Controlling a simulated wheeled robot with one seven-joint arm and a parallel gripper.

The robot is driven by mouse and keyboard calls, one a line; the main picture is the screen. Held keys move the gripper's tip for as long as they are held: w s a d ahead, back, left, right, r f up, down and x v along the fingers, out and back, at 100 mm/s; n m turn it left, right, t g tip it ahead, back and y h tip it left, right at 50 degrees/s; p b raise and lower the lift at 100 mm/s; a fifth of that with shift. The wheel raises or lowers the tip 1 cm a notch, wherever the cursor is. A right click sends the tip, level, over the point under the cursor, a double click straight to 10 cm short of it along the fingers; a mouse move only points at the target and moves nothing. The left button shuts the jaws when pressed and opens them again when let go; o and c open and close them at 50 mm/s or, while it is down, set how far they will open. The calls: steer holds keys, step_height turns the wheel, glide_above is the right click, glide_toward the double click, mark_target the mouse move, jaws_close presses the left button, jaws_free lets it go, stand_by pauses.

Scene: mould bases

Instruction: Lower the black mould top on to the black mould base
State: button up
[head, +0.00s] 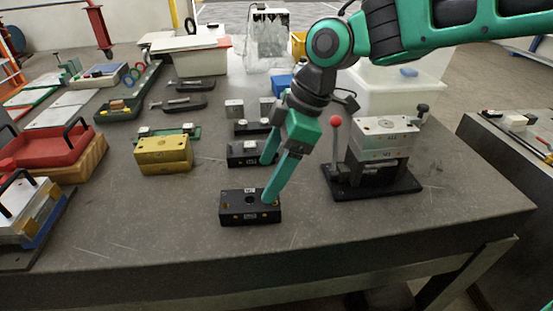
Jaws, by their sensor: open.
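Two black mould blocks stand on the grey table, one behind the other and apart. The front black block (237,209) has a round hole in its upper face and small brass-coloured spots on its front. The rear black block (238,155) is lower-looking, with a pale label on top. I cannot tell for certain which is the mould top and which the base. My gripper (267,179) is open and empty, tilted down from the upper right. Its near finger ends at the right part of the front block, its far finger at the rear block's right end; contact is unclear.
A silver block on a black stand with a red-knobbed lever (375,180) is close on the right. A yellow block (164,154) stands left, red and silver pieces farther left. Clamps (180,103) and white bins (400,97) are behind. The table front is clear.

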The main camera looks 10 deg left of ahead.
mark_target(255, 200)
steer(key=x, duration=0.9)
steer(key=shift+s+f, duration=0.1)
steer(key=shift+f, duration=0.05)
steer(key=c, duration=1.9)
steer(key=shift+o, duration=0.2)
steer(key=shift+r, duration=0.35)
steer(key=shift+r, duration=1.1)
steer(key=shift+r, duration=0.15)
